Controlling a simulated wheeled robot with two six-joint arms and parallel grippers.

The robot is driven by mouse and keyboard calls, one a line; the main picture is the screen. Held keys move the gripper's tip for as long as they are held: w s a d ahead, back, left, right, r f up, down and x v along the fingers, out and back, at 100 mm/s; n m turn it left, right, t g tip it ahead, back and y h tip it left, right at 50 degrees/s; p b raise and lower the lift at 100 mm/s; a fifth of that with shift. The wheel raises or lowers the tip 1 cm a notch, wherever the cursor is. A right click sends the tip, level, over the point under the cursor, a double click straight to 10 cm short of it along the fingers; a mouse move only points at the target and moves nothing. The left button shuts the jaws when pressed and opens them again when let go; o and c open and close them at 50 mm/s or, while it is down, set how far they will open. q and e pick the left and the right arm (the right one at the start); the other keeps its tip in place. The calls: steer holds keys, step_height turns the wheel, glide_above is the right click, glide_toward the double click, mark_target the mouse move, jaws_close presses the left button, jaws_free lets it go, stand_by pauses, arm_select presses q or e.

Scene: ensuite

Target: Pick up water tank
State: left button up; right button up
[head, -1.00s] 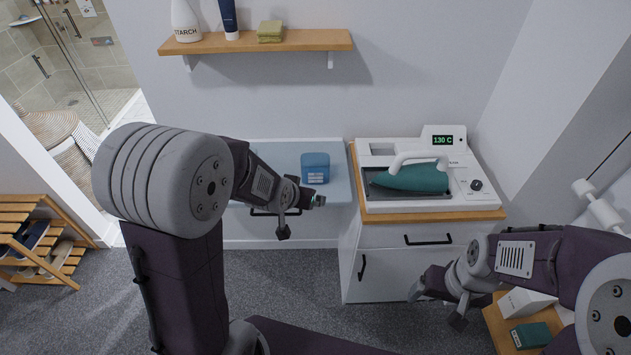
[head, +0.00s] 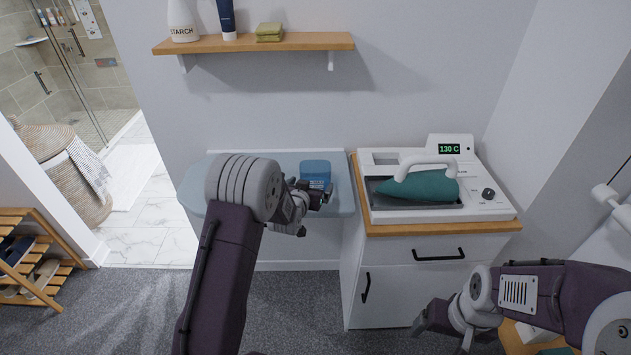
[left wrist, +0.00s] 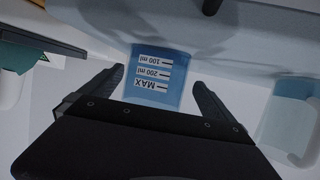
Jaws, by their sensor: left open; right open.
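The water tank (head: 315,169) is a small blue container standing on the pale blue ironing board (head: 335,200) against the wall. In the left wrist view the tank (left wrist: 160,80) shows printed level marks and lies between the two fingers, just beyond them. My left gripper (head: 326,191) is open and empty, right in front of the tank; it also shows in the left wrist view (left wrist: 155,90). Contact with the tank cannot be told. My right gripper (head: 440,330) is open at the lower right, low in front of the cabinet and far from the tank.
A steam iron (head: 420,186) rests in its white station (head: 490,208), which reads 130 C, on a wooden-topped cabinet (head: 400,270) right of the board. A wall shelf (head: 250,43) with a starch bottle hangs above. A shoe rack (head: 35,260) stands at the left.

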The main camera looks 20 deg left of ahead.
mark_target(314, 174)
arm_select(q)
steer(key=x, duration=0.4)
steer(key=shift+w+d+f+p, duration=0.1)
steer(key=shift+d+p, duration=0.1)
steer(key=shift+p, duration=0.15)
steer(key=shift+w+f, duration=0.25)
steer(key=shift+w, duration=0.15)
steer(key=shift+s+r, duration=0.1)
steer(key=shift+c, duration=1.2)
steer(key=c, duration=1.1)
steer(key=shift+r, duration=0.1)
steer(key=shift+r, duration=0.8)
step_height(314, 174, up, 3)
steer(key=shift+s+d+f, duration=0.15)
steer(key=shift+s, duration=0.05)
steer(key=shift+s+d+r+b, duration=0.15)
steer(key=shift+s+d+r, duration=0.9)
steer(key=shift+s, duration=0.55)
steer(key=shift+s+d+r+b, duration=0.1)
steer(key=shift+s+d+r, duration=0.85)
steer(key=shift+s, duration=0.65)
steer(key=shift+s+d+r+b, duration=0.15)
steer(key=shift+s+d+r, duration=0.65)
steer(key=shift+s+r, duration=0.65)
